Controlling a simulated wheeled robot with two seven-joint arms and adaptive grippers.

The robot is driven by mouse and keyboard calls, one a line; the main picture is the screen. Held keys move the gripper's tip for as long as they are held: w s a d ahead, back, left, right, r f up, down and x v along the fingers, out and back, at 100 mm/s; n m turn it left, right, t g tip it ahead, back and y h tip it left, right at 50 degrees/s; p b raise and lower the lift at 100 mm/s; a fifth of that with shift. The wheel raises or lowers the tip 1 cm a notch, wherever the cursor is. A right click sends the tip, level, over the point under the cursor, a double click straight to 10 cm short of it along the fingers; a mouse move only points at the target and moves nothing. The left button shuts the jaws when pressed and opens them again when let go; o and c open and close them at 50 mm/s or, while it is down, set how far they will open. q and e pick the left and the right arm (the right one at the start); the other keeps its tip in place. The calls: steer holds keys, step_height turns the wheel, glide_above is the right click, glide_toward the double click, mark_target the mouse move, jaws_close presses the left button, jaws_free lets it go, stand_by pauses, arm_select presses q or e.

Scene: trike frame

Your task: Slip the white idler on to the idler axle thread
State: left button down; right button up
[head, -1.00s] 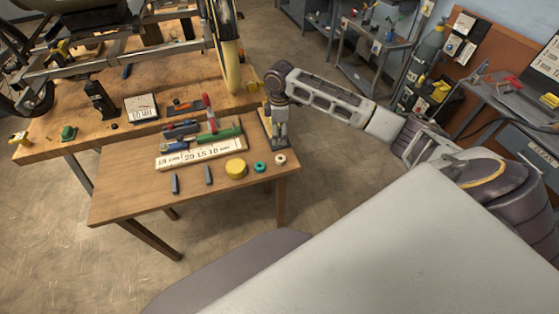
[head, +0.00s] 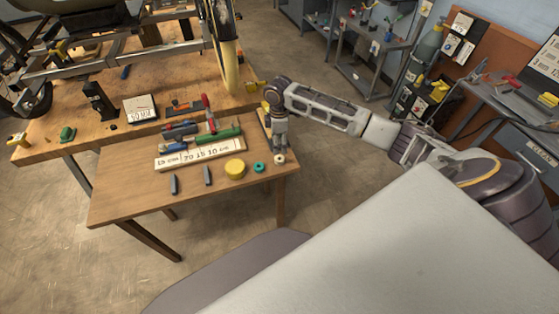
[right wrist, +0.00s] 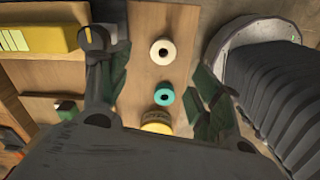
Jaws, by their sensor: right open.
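The white idler (head: 280,159) is a small ring lying on the small wooden table near its right edge. In the right wrist view the white idler (right wrist: 163,52) shows its dark centre hole. My right gripper (head: 279,151) points down just above and behind it, and does not appear to hold it. In the right wrist view my right gripper (right wrist: 165,72) is open, with the idler showing between and beyond the fingers. The trike frame (head: 130,45) stands on the workbench at upper left. I cannot make out the idler axle thread. My left gripper is not in view.
A teal ring (head: 259,167) and a yellow roll (head: 235,169) lie left of the idler. A white ruler strip (head: 200,153), two dark pegs and several tools lie further left. The table's front is clear.

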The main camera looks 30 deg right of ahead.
mark_target(280, 156)
step_height(280, 156, down, 4)
steer(key=shift+r, duration=0.2)
steer(key=shift+f, duration=0.1)
steer(key=shift+s+f, duration=0.15)
steer(key=shift+f, duration=1.15)
steer(key=shift+s+f, duration=0.15)
steer(key=shift+f, duration=1.15)
steer(key=c, duration=1)
steer(key=shift+r, duration=0.2)
step_height(280, 156, up, 10)
steer(key=shift+f, duration=0.15)
